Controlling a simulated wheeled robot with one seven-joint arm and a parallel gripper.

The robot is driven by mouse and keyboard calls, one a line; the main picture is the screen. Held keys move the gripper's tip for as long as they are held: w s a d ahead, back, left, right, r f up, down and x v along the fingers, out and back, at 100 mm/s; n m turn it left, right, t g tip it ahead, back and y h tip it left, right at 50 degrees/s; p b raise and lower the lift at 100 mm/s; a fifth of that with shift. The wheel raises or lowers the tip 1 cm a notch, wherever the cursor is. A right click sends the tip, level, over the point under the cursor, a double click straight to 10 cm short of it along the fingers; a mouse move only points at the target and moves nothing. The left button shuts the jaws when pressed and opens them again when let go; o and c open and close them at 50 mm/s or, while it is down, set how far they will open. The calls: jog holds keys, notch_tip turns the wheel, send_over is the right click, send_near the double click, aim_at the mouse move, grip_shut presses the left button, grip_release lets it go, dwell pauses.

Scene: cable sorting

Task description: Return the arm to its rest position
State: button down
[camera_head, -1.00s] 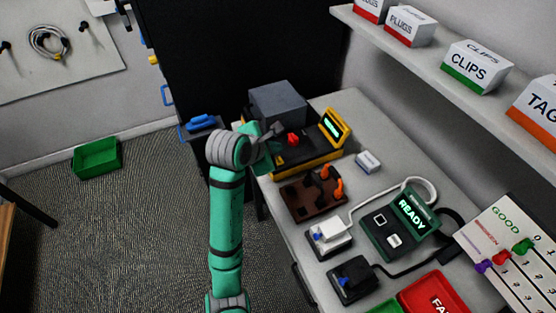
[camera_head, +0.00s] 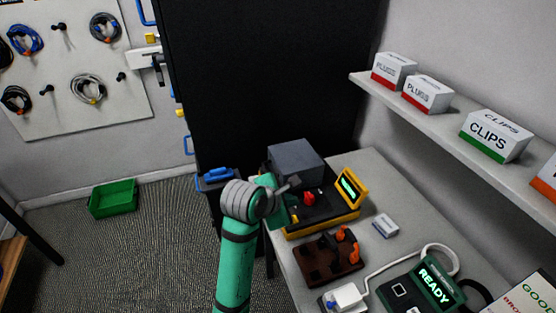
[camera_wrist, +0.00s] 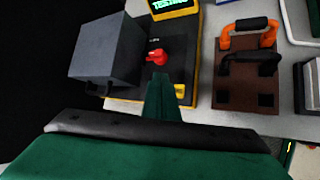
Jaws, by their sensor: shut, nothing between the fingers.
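My arm, green with grey joints, rises from the bottom of the head view and bends at the near left edge of the worktable. My gripper (camera_wrist: 165,92) shows in the wrist view as a narrow green tip. It is shut and empty, in front of the yellow-and-black tester (camera_head: 322,219). The tester carries a red switch (camera_wrist: 156,57) and a lit screen (camera_wrist: 172,5) reading "TESTING". Whether the gripper touches the tester cannot be told.
A "READY" device (camera_head: 436,285) is nearer. A shelf (camera_head: 437,117) holds labelled boxes. A green bin (camera_head: 113,198) is on the floor; cables hang on the left wall board.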

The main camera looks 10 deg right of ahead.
jog(key=shift+s, duration=0.1)
jog(key=shift+d+f, duration=0.1)
jog(key=shift+f, duration=0.35)
jog(key=s+a+f+m+t+y, duration=0.6)
jog(key=s+a+f+t+y, duration=0.15)
jog(key=s+a+f, duration=0.75)
jog(key=s+d+r+m+t+h, duration=0.1)
jog(key=s+d+m, duration=0.2)
jog(key=s+m, duration=0.9)
jog(key=shift+s+f+v, duration=0.35)
jog(key=shift+f+v, duration=1.15)
jog(key=shift+v, duration=5.6)
